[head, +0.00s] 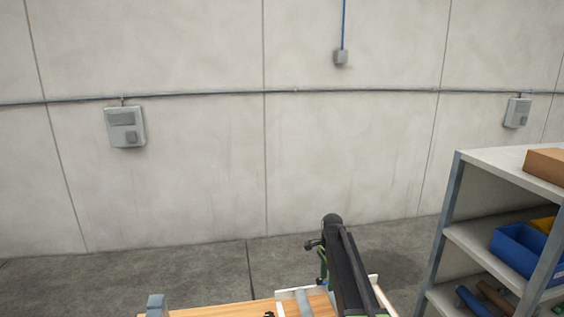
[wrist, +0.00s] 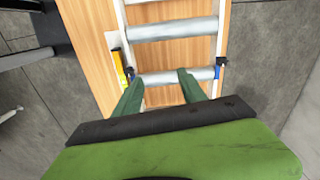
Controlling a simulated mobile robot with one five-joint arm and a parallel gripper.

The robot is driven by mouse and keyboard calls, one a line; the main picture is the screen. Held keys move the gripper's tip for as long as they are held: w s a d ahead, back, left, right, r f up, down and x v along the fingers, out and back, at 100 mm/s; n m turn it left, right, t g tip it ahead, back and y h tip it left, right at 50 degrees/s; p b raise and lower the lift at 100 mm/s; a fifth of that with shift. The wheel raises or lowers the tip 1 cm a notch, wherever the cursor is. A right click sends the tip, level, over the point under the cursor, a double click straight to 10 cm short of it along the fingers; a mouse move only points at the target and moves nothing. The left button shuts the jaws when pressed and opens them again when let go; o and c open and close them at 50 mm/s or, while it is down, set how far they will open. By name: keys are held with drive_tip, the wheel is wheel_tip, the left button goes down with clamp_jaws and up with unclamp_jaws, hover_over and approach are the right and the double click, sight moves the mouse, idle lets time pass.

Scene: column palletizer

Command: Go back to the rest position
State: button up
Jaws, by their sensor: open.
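My gripper (wrist: 157,84) shows in the wrist view as two green fingers set apart, open with nothing between them. It is above a wooden surface (wrist: 90,35) that carries a white-railed frame with grey rollers (wrist: 172,30). One roller passes just beyond the fingertips. I cannot tell how high the fingertips are above it. In the head view my dark arm reaches out over the same wooden surface (head: 236,311) at the bottom, and the fingers are hidden there.
A grey shelf unit (head: 452,215) stands at the right, with a blue bin (head: 520,252) and a cardboard box (head: 546,164). A yellow item (wrist: 118,62) lies beside the rollers. A concrete wall (head: 190,190) closes the back. Bare floor (head: 200,275) lies before it.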

drive_tip(key=s+f+n+b, duration=0.3)
drive_tip(key=s+f+b, duration=0.2)
drive_tip(key=s+f+n+b, duration=0.2)
drive_tip(key=s+f+b, duration=0.3)
drive_tip(key=s, duration=0.1)
drive_tip(key=s+f+n+b, duration=0.3)
drive_tip(key=s+f+b, duration=0.2)
drive_tip(key=f, duration=0.1)
drive_tip(key=shift+s+d+n, duration=0.1)
drive_tip(key=shift+s+n, duration=0.15)
drive_tip(key=shift+n, duration=0.05)
drive_tip(key=s+f+n+b, duration=0.6)
drive_tip(key=s, duration=0.3)
drive_tip(key=shift+s+f, duration=0.2)
drive_tip(key=shift+f, duration=0.05)
